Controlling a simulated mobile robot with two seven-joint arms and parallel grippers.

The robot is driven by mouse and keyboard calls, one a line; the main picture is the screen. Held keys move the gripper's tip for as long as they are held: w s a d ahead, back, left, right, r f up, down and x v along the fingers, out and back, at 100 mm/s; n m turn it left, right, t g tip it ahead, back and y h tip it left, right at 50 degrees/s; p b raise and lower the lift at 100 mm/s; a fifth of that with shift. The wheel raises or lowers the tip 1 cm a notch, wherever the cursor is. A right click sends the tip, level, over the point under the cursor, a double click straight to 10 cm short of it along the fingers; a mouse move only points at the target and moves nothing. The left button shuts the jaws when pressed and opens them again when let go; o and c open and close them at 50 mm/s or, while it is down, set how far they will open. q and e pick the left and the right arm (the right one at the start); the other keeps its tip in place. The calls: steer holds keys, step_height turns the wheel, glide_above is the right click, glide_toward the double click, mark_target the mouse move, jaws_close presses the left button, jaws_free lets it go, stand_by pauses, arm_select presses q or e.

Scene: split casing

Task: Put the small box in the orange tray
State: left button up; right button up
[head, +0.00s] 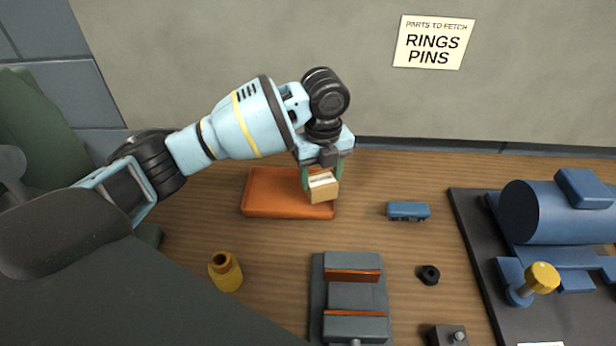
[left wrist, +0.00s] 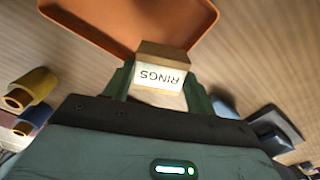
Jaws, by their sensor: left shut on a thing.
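The small box (head: 323,188) is tan cardboard with a white label. In the left wrist view the box (left wrist: 160,77) shows the word RINGS on its label. My left gripper (head: 321,180) is shut on the box, one green finger on each side. The orange tray (head: 270,193) lies on the table, and the box appears over its right end in the head view. In the left wrist view the tray (left wrist: 90,35) is beyond the box. I cannot tell how high the box is above the tray. My right gripper is not in view.
A blue block (head: 408,210) and a black ring (head: 429,274) lie right of the tray. A yellow bottle-like part (head: 226,272) stands in front. A grey fixture (head: 352,295) is at the front centre. A blue cylinder machine (head: 545,212) stands on a dark mat at right.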

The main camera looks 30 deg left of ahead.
arm_select(q)
steer(key=shift+w+a+f, duration=0.1)
steer(key=shift+w+a, duration=0.2)
steer(key=shift+a, duration=0.5)
steer(key=shift+w+a, duration=0.25)
steer(key=shift+a, duration=0.5)
steer(key=shift+w+a+f, duration=0.1)
steer(key=shift+a+f, duration=0.05)
steer(key=shift+f, duration=0.75)
steer(key=shift+a+f, duration=0.1)
steer(key=shift+f, duration=0.75)
steer(key=shift+f, duration=0.15)
steer(key=o, duration=1.1)
steer(key=shift+o, duration=0.2)
step_height(320, 180, up, 12)
steer(key=shift+p, duration=0.3)
